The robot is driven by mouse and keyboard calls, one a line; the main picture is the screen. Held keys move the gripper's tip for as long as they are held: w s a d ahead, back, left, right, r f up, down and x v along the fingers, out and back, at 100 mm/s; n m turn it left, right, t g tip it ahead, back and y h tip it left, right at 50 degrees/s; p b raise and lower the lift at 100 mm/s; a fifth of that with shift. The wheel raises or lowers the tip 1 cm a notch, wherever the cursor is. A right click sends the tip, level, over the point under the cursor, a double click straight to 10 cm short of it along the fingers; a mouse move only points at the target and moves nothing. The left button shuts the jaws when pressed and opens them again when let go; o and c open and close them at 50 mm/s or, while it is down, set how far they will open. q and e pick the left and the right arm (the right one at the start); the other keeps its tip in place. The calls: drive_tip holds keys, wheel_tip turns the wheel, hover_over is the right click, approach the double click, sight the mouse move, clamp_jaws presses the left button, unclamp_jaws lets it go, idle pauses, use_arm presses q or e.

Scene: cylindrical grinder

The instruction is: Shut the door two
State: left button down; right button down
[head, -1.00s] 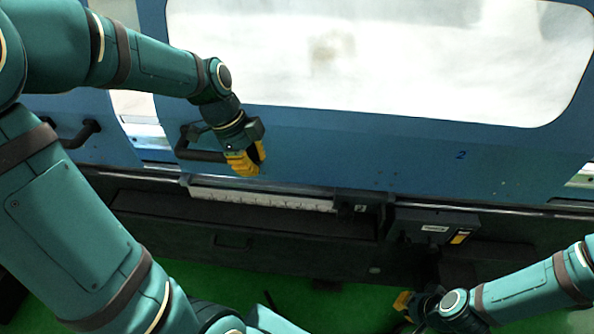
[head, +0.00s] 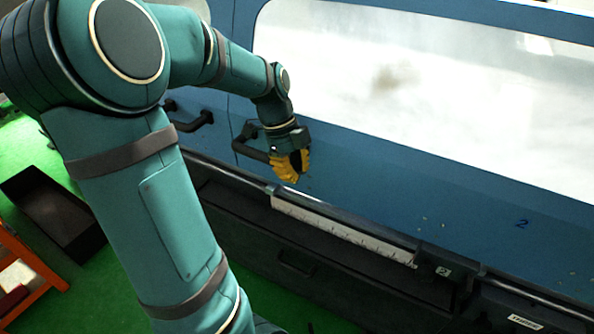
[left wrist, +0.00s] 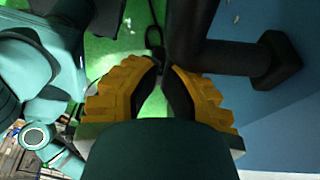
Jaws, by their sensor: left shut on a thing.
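Door two (head: 400,180) is a blue panel with a large pale window and a small "2" at its lower right. Its left edge meets the blue panel (head: 212,85) on its left, and I see no opening between them. My left gripper (head: 291,166), with yellow fingers, is shut on the black door handle (head: 246,146) at the door's lower left. In the left wrist view the yellow fingertips (left wrist: 162,80) are close around the dark handle (left wrist: 225,55), and part of the grip is hidden. My right gripper is out of view.
A second black handle (head: 190,122) is on the left panel. A rail with a white scale (head: 340,232) runs below the door. A dark bin (head: 55,212) and an orange frame (head: 25,262) stand on the green floor at left.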

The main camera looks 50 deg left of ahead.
use_arm(q)
drive_tip(key=shift+a+r, duration=0.1)
drive_tip(key=shift+a, duration=0.15)
drive_tip(key=v, duration=1.1)
drive_tip(key=shift+r, duration=0.35)
drive_tip(key=shift+s, duration=0.1)
